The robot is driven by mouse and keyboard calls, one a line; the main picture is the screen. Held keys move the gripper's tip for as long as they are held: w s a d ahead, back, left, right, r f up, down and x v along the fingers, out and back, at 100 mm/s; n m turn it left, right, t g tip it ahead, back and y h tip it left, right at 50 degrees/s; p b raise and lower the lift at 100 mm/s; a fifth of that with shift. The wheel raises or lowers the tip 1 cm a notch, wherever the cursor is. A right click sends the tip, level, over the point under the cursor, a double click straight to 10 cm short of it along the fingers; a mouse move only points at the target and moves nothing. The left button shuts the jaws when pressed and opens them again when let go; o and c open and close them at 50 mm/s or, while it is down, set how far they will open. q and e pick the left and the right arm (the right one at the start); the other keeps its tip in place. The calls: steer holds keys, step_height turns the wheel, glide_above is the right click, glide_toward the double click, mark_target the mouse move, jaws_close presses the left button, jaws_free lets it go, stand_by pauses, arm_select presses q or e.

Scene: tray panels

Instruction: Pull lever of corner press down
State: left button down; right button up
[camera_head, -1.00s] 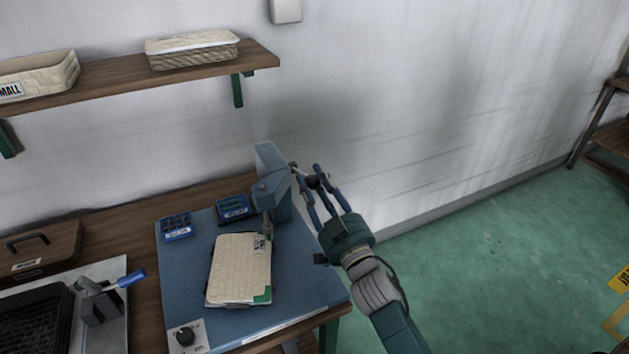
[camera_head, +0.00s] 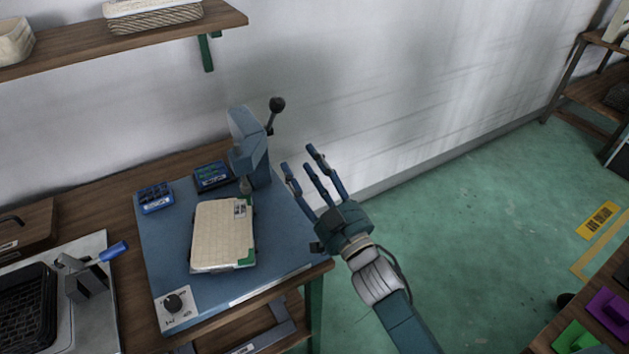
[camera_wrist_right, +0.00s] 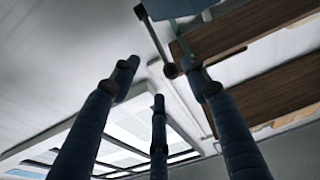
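The corner press (camera_head: 247,150) is a blue-grey upright head at the back of a blue base plate (camera_head: 285,258) on the bench. Its lever (camera_head: 271,120) points up from the head's right side and ends in a black knob (camera_head: 277,104). A cream woven panel (camera_head: 222,232) lies flat on the plate, its back edge near the press foot. My right gripper (camera_head: 303,168) is open and empty to the right of the press, its fingers apart and clear of the lever. The right wrist view shows the spread fingers (camera_wrist_right: 140,85) with nothing between them. My left gripper is out of view.
Two small blue boxes (camera_head: 155,197) (camera_head: 212,176) sit left of the press. A blue-handled tool (camera_head: 113,251) stands further left. A shelf (camera_head: 150,33) hangs above.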

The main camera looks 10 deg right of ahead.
steer(key=v, duration=0.4)
steer(key=shift+s+d, duration=0.1)
steer(key=shift+s, duration=0.3)
steer(key=shift+f, duration=0.1)
